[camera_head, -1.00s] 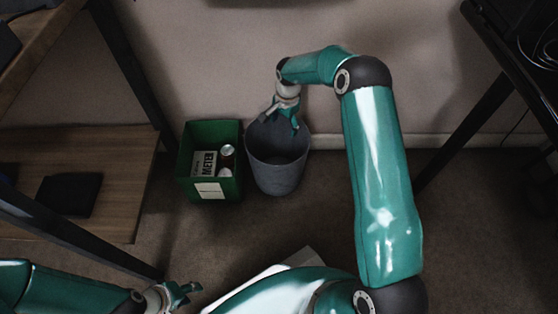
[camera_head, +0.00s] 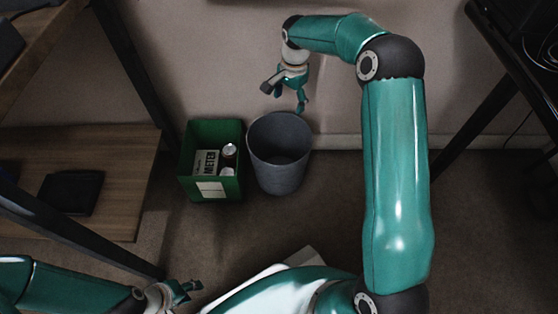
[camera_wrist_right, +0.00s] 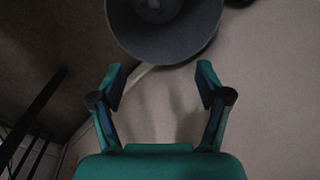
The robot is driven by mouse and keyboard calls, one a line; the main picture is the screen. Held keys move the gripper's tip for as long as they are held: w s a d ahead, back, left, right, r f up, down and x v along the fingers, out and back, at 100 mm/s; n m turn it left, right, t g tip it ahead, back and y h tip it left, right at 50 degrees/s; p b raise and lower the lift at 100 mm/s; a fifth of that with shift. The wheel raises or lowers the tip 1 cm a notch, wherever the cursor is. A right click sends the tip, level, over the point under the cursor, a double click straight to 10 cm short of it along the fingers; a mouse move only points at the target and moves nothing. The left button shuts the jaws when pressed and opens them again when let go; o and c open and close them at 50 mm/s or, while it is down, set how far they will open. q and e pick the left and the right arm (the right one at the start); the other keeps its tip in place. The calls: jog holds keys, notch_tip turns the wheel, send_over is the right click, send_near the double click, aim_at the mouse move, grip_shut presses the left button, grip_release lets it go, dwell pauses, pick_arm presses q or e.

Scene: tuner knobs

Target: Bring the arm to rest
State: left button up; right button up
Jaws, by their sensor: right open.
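My right gripper (camera_head: 287,100) is raised above the grey bin (camera_head: 279,165) in the head view, apart from its rim. In the right wrist view my right gripper (camera_wrist_right: 160,84) has its two fingers spread, with nothing between them. The round mouth of the grey bin (camera_wrist_right: 166,42) shows beyond the fingertips in that view. My left gripper (camera_head: 190,288) is low at the bottom left of the head view; it is too small and turned for me to tell whether it is open or shut.
A green box (camera_head: 212,190) holding a can (camera_head: 229,152) and a carton (camera_head: 206,162) stands left of the bin. A wooden shelf (camera_head: 120,185) with a dark item (camera_head: 70,191) is at the left. Dark table legs (camera_head: 478,122) stand at the right. Carpet (camera_head: 325,210) before the bin is clear.

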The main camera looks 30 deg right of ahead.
jog(key=shift+r, duration=0.2)
dwell(0.4)
